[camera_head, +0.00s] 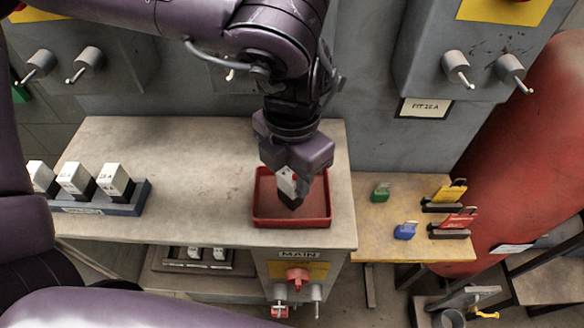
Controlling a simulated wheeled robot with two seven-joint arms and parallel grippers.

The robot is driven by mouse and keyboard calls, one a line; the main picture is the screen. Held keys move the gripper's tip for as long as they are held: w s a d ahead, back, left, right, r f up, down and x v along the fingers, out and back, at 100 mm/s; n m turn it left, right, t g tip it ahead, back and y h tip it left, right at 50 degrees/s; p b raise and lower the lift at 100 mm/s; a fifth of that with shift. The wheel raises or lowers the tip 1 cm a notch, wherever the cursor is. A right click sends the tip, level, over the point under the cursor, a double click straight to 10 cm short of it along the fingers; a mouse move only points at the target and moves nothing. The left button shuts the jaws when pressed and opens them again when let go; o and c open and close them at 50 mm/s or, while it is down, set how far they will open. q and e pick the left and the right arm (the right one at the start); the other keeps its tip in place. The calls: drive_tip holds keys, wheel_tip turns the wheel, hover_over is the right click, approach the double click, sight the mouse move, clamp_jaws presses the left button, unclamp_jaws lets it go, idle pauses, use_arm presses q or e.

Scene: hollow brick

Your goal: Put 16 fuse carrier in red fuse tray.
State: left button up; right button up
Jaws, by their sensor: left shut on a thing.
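The red fuse tray (291,223) sits near the right end of the grey bench. My left gripper (297,172) points down over the tray. It is shut on a fuse carrier (287,183), white with a black lower part, tilted in this view. The carrier is over the inside of the tray; I cannot tell whether it touches the floor. Its marking is too small to read. Several more white fuse carriers, one of them (115,178), stand in a dark rack (127,204) at the bench's left. My right gripper is not in view.
A sign (426,108) on the grey cabinet reads FIT with a rating in amperes. A small wooden table (375,213) to the right holds green, blue, yellow and red pieces. A lower shelf holds a dark tray (178,262). The bench between rack and tray is clear.

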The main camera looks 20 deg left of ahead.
sight(292, 174)
use_arm(q)
drive_tip(key=shift+f, duration=0.1)
drive_tip(key=o, duration=0.6)
drive_tip(key=shift+f, duration=0.1)
drive_tip(key=o, duration=0.4)
drive_tip(key=shift+o, duration=0.2)
wheel_tip(292, 174, up, 12)
drive_tip(key=shift+r, duration=0.25)
